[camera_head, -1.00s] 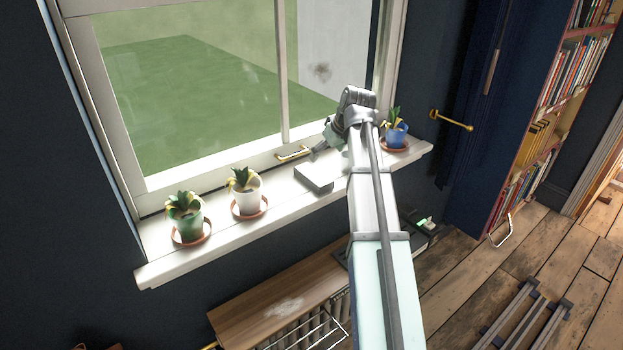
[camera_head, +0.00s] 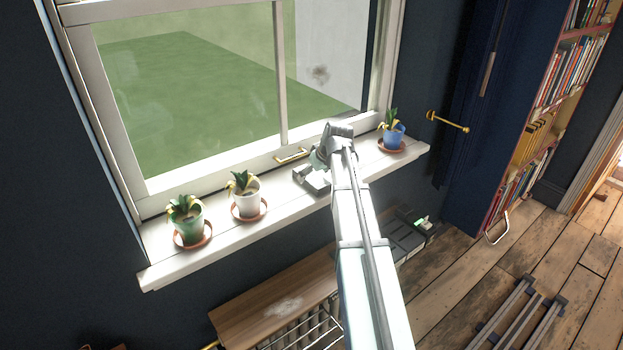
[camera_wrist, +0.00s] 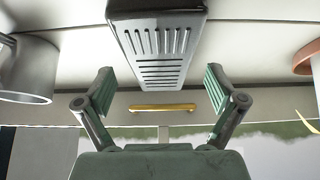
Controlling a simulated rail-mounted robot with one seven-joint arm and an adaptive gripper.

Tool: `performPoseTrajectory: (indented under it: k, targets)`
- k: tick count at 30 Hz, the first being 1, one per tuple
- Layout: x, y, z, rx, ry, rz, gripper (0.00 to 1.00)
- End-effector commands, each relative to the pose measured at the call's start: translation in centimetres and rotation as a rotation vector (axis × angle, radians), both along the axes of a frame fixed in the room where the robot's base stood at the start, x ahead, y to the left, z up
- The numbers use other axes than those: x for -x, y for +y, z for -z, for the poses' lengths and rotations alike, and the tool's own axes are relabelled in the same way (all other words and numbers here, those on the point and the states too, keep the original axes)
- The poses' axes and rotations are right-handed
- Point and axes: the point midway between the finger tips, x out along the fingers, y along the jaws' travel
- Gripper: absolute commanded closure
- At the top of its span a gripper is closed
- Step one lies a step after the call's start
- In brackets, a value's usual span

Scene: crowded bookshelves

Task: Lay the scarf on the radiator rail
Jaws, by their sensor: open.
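No scarf can be made out in either view. The radiator rail (camera_head: 312,328) is a set of thin metal bars in front of the radiator, under a wooden shelf at the bottom of the head view; my arm hides its right part. My gripper (camera_wrist: 160,88) is open and empty over the window sill. A dark grey slotted box (camera_wrist: 158,45) lies just beyond and between its fingertips in the wrist view, apart from them. The box also shows on the sill in the head view (camera_head: 309,180), partly behind my gripper.
A green pot (camera_head: 187,222), a white pot (camera_head: 246,202) and a blue pot (camera_head: 393,138) with plants stand on the sill (camera_head: 165,272). A brass window handle (camera_head: 291,155) is close behind my gripper. The wooden shelf (camera_head: 260,310) is mostly bare. A bookcase stands right.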

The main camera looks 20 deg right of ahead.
Motion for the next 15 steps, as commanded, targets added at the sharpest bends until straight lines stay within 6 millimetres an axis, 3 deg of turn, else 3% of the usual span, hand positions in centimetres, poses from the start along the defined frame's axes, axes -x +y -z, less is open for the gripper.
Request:
performPoseTrajectory:
  k: [5,12,14,15]
  targets:
    - [-1.0,0.2,1.6,0.0,0.001,-0.001,0.06]
    - [-1.1,0.2,1.8,0.0,0.0,-0.001,0.06]
    - [-1.1,0.2,1.8,0.0,0.0,-0.001,0.24]
    - [-1.1,0.2,1.8,0.0,0.0,-0.001,0.38]
